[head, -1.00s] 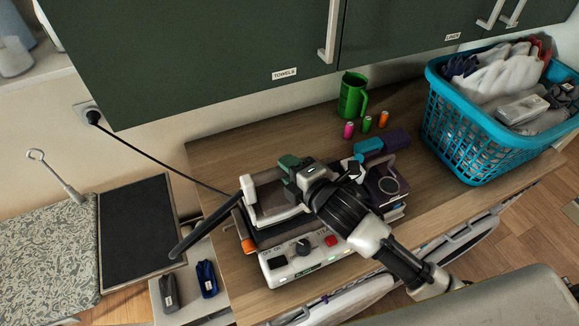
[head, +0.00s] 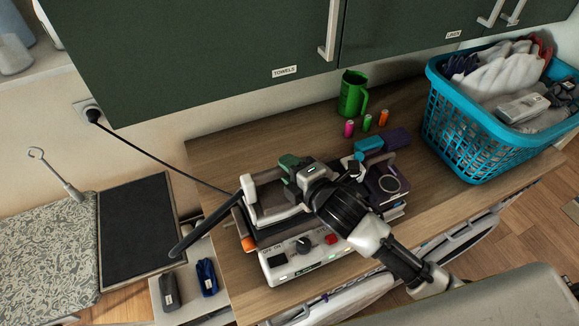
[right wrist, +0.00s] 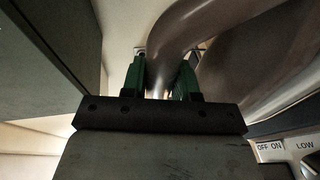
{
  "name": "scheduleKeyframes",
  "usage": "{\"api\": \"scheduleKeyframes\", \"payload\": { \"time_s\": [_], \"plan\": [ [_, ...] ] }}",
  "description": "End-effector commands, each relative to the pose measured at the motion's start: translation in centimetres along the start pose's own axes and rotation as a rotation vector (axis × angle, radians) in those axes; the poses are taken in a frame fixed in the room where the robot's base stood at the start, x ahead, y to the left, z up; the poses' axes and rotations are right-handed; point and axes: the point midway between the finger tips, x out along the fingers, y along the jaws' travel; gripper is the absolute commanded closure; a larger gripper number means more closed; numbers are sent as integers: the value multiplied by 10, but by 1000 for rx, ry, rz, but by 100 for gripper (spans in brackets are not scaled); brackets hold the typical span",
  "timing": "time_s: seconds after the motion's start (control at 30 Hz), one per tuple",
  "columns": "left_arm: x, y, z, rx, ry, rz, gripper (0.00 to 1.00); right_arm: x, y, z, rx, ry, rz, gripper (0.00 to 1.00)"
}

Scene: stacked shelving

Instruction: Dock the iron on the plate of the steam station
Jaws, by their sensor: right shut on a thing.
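The white and grey iron (head: 262,212) is over the plate of the steam station (head: 290,262), a white unit with knobs and buttons on its front. I cannot tell whether the iron touches the plate or hangs just above it. My right gripper (head: 300,172), with green fingers, is shut on the iron's handle from the back right. In the right wrist view the fingers (right wrist: 162,78) stand on both sides of the curved, shiny handle (right wrist: 178,42). My gripper and wrist hide part of the iron and station. My left gripper is out of view.
A black cord runs to the wall socket. A patterned ironing board (head: 45,250) is at left.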

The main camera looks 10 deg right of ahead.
Motion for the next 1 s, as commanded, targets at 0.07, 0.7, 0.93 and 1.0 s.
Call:
{"api": "scheduleKeyframes", "payload": {
  "time_s": [0.07,0.7,0.93,1.0],
  "plan": [
    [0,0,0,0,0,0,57,0,4,0,0,2,8,100],
    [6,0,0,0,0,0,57,-13,-4,1,0,-1,-5,41],
    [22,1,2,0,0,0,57,-56,-4,0,-2,1,-1,41],
    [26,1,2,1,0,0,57,-69,-4,0,-3,0,-1,41]
  ]
}}
